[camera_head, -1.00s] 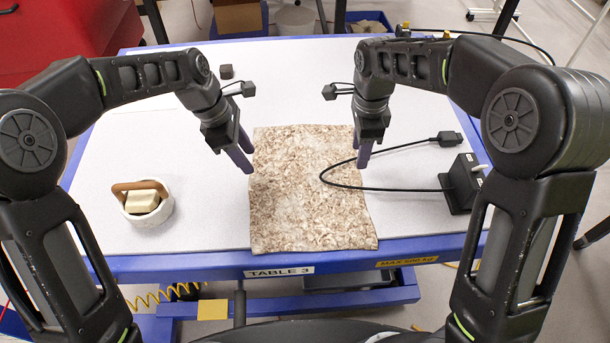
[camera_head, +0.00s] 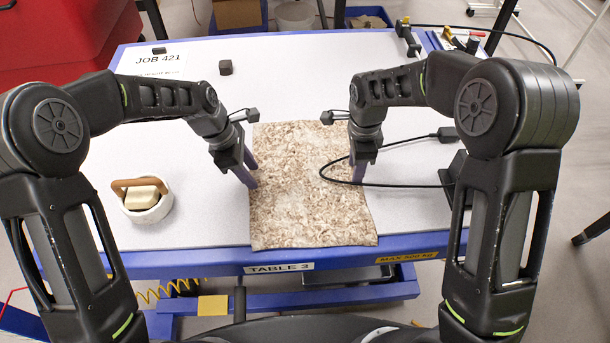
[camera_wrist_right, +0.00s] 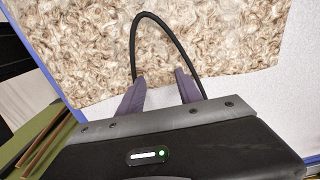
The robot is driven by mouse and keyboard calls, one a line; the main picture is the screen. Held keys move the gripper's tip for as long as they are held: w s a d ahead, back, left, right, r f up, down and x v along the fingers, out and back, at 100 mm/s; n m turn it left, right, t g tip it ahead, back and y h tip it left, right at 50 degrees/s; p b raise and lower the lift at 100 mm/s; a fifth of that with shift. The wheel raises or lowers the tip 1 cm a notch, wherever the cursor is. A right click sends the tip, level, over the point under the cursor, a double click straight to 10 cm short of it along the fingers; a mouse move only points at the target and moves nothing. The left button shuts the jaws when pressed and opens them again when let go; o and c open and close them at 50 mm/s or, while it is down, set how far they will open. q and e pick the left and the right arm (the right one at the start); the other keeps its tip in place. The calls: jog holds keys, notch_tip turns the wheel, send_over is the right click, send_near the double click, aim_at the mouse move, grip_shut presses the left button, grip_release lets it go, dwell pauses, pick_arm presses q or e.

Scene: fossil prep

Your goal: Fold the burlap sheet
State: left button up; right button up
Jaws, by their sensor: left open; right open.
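The burlap sheet (camera_head: 305,205) is mottled brown and cream. It lies flat on the table, its near edge close to the table's front edge. My left gripper (camera_head: 251,181) is open at the sheet's left edge. My right gripper (camera_head: 357,176) is open at the sheet's right edge. In the right wrist view, the open fingers (camera_wrist_right: 161,85) point at the edge of the sheet (camera_wrist_right: 220,35). I cannot tell whether either gripper touches the sheet.
A black cable (camera_head: 400,185) loops over the sheet's right part, from a black box (camera_head: 449,180) partly hidden behind my right arm. A white bowl (camera_head: 150,211) with a cream block stands on the left. A small dark cube (camera_head: 225,68) lies at the back.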

pick_arm(q)
jog(key=shift+f, duration=0.1)
pick_arm(e)
jog(key=shift+f, duration=0.1)
pick_arm(q)
grip_shut()
pick_arm(e)
jog(key=shift+f, duration=0.1)
grip_shut()
dwell(1.1)
